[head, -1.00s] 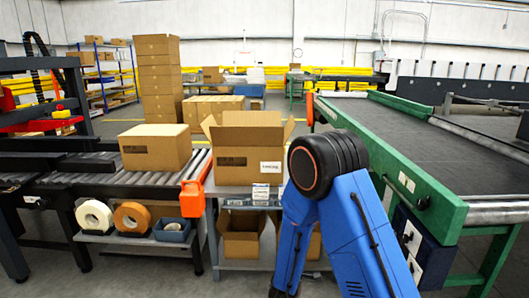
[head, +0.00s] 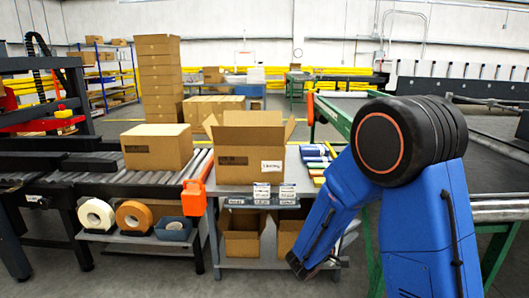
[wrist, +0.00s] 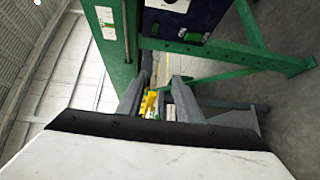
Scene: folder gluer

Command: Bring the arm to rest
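My blue arm (head: 335,205) is folded in front of the bench at the right, its large black joint (head: 405,140) high and its lower link slanting down to the left. In the wrist view my gripper (wrist: 158,92) shows as two grey fingers standing apart. Nothing is held between them; only distant yellow parts show through the gap. In the head view I cannot make out the fingers.
An open carton (head: 250,150) stands on the grey bench, beside coloured items (head: 318,160). A closed carton (head: 157,147) sits on the roller conveyor. A green-framed conveyor (wrist: 112,50) is close to my arm. Tape rolls (head: 133,217) lie on a low shelf.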

